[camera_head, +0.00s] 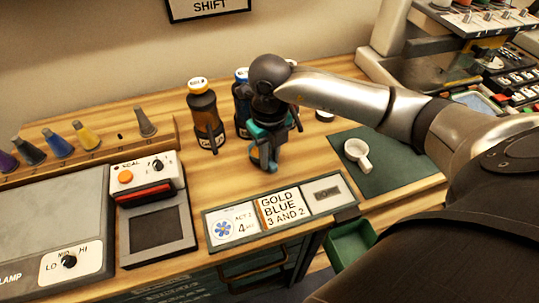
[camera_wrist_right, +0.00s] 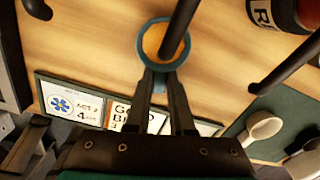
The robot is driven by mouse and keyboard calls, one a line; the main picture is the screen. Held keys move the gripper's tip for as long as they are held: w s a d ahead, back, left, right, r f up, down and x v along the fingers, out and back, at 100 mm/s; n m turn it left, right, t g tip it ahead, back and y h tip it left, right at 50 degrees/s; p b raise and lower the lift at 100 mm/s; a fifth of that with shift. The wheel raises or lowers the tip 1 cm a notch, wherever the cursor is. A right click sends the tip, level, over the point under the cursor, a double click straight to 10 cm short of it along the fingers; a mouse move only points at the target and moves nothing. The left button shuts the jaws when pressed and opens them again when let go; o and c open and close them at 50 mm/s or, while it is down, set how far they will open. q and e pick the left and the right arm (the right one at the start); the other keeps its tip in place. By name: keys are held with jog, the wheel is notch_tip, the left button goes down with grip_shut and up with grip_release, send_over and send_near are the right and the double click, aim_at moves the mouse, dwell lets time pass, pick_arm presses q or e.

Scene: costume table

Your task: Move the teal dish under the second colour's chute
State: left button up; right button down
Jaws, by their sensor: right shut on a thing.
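The teal dish (camera_wrist_right: 165,66) shows as a round teal rim with a short handle in the right wrist view. My right gripper (camera_wrist_right: 162,82) is shut on the handle. The inside looks gold-brown, and I cannot tell whether that is powder. A dark rod crosses over the dish. In the head view my right gripper (camera_head: 264,157) points down in front of the bottles; the dish is hard to separate from it there. A brown bottle (camera_head: 203,112) with an orange-and-white cap and a dark spout stands left, with a blue-capped bottle (camera_head: 241,100) partly hidden behind the gripper. My left gripper is out of view.
A card strip (camera_head: 283,207) reading "GOLD BLUE 3 AND 2" lies at the table's front edge. A scale (camera_head: 155,220) stands at left. A green bin (camera_head: 350,242) is below the edge.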

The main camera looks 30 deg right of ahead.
jog(key=shift+d+f+b, duration=0.1)
jog(key=shift+f+b, duration=0.25)
jog(key=shift+f, duration=0.1)
dwell(0.3)
jog(key=c, duration=0.7)
grip_release()
jog(key=shift+r+p, duration=0.65)
jog(key=shift+r, duration=0.15)
jog(key=shift+r+p, duration=1.25)
jog(key=shift+r, duration=0.3)
